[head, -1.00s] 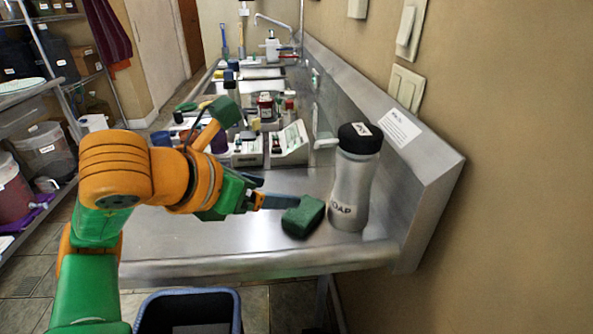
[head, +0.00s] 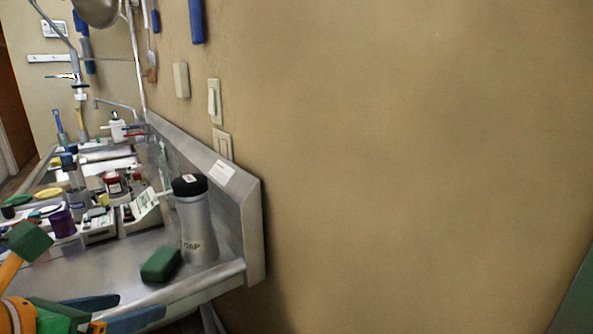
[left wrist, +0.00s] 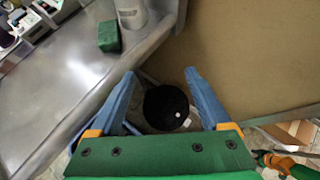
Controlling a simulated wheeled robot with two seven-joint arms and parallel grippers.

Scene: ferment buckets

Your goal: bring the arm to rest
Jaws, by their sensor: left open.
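My left gripper (head: 141,305) is at the lower left of the head view, with its blue fingers apart and nothing between them. In the left wrist view, the same gripper (left wrist: 160,73) is open and empty, beyond the front edge of the steel counter (left wrist: 75,75). My left arm is mostly cut off by the head view's lower left corner. An orange and green part of my own body shows at the lower right of the wrist view. My right gripper cannot be made out.
A green sponge (head: 161,264) and a grey soap bottle (head: 197,225) with a black cap stand at the counter's near end. Bottles and small instruments crowd it farther back. A bare tan wall (head: 420,160) fills the right. A dark round thing (left wrist: 166,108) lies below the fingers.

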